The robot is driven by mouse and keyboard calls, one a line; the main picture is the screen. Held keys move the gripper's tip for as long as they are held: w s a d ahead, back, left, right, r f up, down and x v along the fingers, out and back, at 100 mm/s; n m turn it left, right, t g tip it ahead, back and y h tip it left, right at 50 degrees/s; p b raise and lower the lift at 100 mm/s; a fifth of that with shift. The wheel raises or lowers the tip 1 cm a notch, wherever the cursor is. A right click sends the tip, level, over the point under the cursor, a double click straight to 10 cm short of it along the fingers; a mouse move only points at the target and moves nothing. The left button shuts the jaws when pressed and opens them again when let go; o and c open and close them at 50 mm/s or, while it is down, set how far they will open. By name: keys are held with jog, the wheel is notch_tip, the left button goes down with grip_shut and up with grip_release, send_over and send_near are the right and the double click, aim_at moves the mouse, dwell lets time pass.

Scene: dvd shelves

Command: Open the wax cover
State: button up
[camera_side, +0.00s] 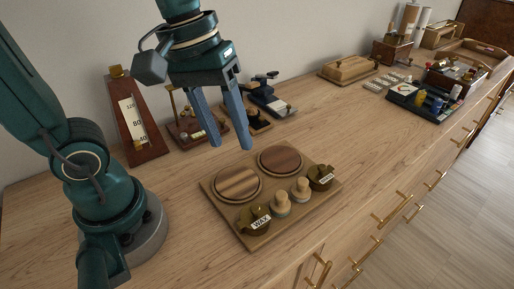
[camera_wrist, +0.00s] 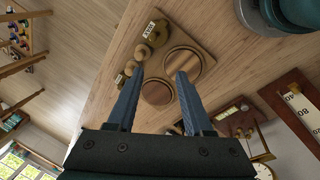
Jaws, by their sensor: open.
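A small dark brass pot labelled WAX (camera_side: 250,215) stands at the front left corner of a wooden board (camera_side: 215,195). Its top looks covered, though the cover's edge is too small to make out. In the wrist view the pot (camera_wrist: 160,36) shows at the top with its label. My gripper (camera_side: 231,147) is open and empty, pointing down above the back of the board, apart from everything. In the wrist view the gripper (camera_wrist: 160,76) has its fingers spread, with the board beyond them.
Two round wooden discs (camera_side: 280,160) lie on the board. Two pale knobbed pieces (camera_side: 281,205) and a second labelled brass pot (camera_side: 320,177) stand along its front. Behind are a metronome-like wooden stand (camera_side: 136,120) and small instruments (camera_side: 268,98). The table right of the board is clear.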

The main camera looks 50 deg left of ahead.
notch_tip(320, 180, down, 3)
jog(key=w+d+n+g+h, duration=0.1)
jog(key=w+d+n+g, duration=0.1)
jog(key=w+g, duration=0.1)
jog(key=g, duration=0.2)
send_over(255, 207)
jog(key=w+a, duration=0.2)
jog(key=shift+n, duration=0.4)
notch_tip(255, 207, down, 4)
jog(key=shift+s+d+f, duration=0.1)
jog(key=shift+x, duration=2.3)
grip_shut()
